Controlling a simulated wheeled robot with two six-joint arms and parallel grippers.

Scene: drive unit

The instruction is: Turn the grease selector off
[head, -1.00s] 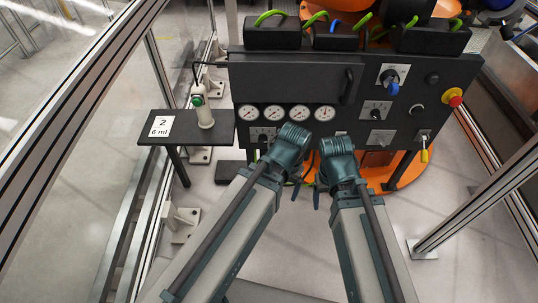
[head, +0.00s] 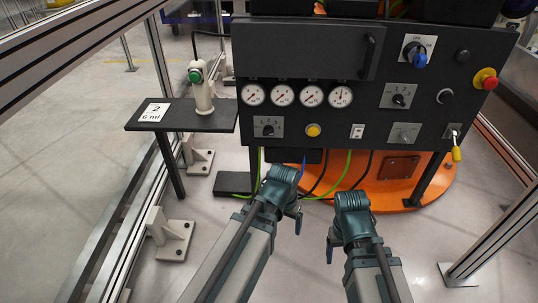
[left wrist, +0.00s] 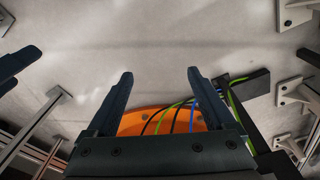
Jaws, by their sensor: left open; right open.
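The black control panel (head: 360,85) faces me and carries several rotary selectors; I cannot tell which one is for grease. One selector (head: 267,127) is at the lower left, one (head: 399,98) is under the handle's right side, a grey one (head: 404,135) is at the lower right, and a blue-handled one (head: 416,56) is at the upper right. My left gripper (head: 297,215) hangs below the panel, apart from it. In the left wrist view, its two fingers (left wrist: 160,76) are spread and empty over the floor. My right gripper (head: 331,248) is open, low and right of it.
Several gauges (head: 297,95), a yellow button (head: 313,130), a white switch (head: 357,131), a red stop button (head: 486,78) and a yellow-tagged key (head: 456,150) are on the panel. A green-buttoned dispenser (head: 203,90) stands on the left shelf (head: 190,122). Cables hang below.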

